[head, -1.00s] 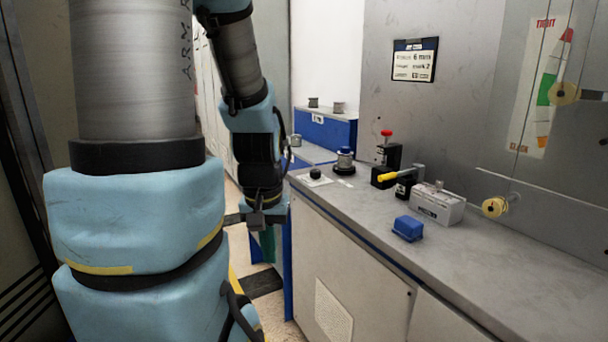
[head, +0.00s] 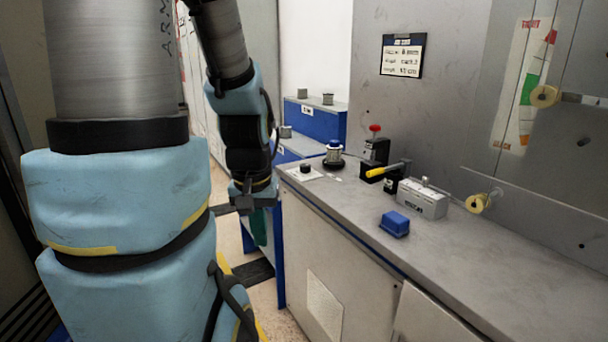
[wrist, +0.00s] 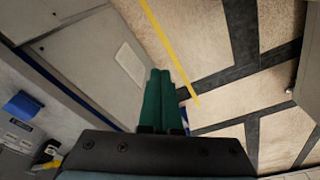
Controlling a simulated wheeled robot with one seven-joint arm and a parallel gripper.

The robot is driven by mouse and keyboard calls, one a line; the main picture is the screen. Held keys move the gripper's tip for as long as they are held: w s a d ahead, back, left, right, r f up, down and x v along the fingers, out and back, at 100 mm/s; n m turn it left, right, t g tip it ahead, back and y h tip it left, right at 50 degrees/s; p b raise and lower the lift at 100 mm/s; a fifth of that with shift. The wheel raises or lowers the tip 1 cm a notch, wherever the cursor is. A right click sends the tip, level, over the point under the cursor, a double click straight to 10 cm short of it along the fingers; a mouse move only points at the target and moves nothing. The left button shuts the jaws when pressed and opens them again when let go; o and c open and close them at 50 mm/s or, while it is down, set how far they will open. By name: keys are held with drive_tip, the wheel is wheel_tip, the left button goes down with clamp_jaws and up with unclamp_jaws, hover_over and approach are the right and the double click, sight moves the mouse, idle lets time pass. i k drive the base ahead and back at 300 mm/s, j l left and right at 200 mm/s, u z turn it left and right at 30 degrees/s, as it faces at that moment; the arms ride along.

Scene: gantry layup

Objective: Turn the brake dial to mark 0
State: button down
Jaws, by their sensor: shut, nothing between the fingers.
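A small black knob (head: 305,168) on a white plate sits at the far left end of the grey counter. It looks like the brake dial, but its marks and setting are too small to read. My gripper (head: 258,230) hangs beside the counter's left end, lower than the top and apart from the knob. In the wrist view its green fingers (wrist: 161,78) are together and empty, pointing over the floor. The knob does not show in the wrist view.
On the counter (head: 450,250) stand a silver-and-blue knob on a black base (head: 334,156), a yellow-handled lever (head: 383,171), a red-topped black block (head: 375,150), a grey box (head: 423,198) and a blue block (head: 395,223). A blue cabinet (head: 318,122) stands behind. The front counter is clear.

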sight(305, 168)
drive_tip(key=i+u, duration=0.1)
drive_tip(key=i, duration=0.9)
